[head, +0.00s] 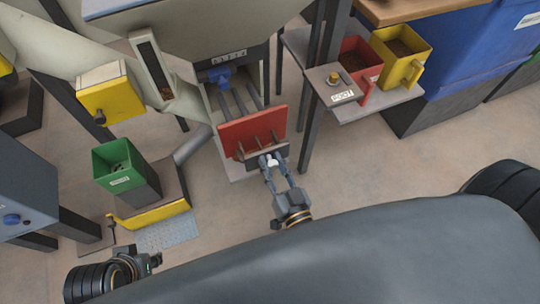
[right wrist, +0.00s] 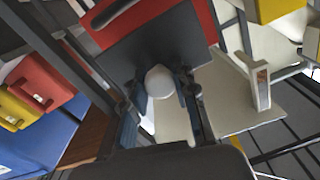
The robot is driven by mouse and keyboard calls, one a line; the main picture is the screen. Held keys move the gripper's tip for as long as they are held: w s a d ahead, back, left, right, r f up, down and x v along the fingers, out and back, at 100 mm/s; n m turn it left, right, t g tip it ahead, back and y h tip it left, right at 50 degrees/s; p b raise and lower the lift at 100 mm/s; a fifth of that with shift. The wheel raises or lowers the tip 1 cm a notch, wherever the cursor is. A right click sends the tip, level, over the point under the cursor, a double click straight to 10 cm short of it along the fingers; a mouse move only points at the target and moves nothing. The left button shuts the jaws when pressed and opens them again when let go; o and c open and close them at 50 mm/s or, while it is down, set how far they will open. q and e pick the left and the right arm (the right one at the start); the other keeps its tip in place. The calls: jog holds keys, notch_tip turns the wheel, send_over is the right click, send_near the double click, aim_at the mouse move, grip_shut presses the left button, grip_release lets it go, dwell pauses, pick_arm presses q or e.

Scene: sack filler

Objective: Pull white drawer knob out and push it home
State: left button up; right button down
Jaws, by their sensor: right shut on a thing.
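The white knob (head: 271,161) sits on a dark grey drawer front (head: 256,161), just below a red panel (head: 250,128). My right gripper (head: 271,167) is shut on the knob, with one finger on each side. In the right wrist view the white knob (right wrist: 160,82) lies between the fingertips, against the dark drawer front (right wrist: 150,45). How far the drawer stands out is hard to tell. My left gripper (head: 154,261) is low at the left, away from the drawer; its finger opening is too small to read.
A shelf (head: 372,104) to the right holds a red bin (head: 360,62) and a yellow bin (head: 402,55). A dark frame post (head: 309,130) stands right of the drawer. A green bin (head: 118,160) stands to the left. Open floor lies before the drawer.

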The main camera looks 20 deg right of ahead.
jog(key=c, duration=1)
grip_release()
jog(key=s, duration=1.2)
jog(key=shift+d, duration=0.25)
